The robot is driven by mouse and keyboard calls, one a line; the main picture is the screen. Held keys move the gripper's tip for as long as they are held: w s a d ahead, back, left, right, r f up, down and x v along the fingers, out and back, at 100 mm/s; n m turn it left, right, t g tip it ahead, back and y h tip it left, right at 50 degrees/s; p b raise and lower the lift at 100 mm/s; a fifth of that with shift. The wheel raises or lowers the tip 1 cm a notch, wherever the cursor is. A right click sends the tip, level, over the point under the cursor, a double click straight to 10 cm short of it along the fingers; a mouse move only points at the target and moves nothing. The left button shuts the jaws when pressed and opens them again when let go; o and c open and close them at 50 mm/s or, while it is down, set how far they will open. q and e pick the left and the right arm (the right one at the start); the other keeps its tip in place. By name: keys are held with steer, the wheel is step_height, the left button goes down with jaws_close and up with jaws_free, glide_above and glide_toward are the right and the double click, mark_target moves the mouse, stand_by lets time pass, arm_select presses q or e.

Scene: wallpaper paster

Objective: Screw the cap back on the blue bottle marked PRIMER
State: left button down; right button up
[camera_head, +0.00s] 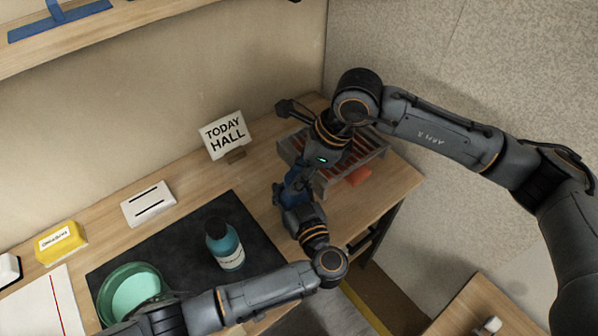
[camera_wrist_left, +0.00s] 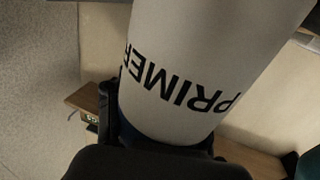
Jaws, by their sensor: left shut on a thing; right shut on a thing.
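The blue bottle (camera_head: 294,180) is mostly hidden between my two grippers, off the table near the rack. Its white label with PRIMER (camera_wrist_left: 190,80) fills much of the left wrist view, lettering upside down. My left gripper (camera_head: 287,192) is shut on the bottle. My right gripper (camera_head: 304,168) comes down from above right and meets the bottle at its upper end. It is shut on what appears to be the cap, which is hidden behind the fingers. I cannot tell how the cap sits on the neck.
A teal bottle (camera_head: 225,246) with a dark top stands on the black mat (camera_head: 185,243), beside a green bowl (camera_head: 108,303). A slatted rack (camera_head: 368,158) and an orange-red block (camera_head: 358,177) are at the right. A TODAY HALL sign (camera_head: 227,135) stands by the wall.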

steer(key=shift+f, duration=0.55)
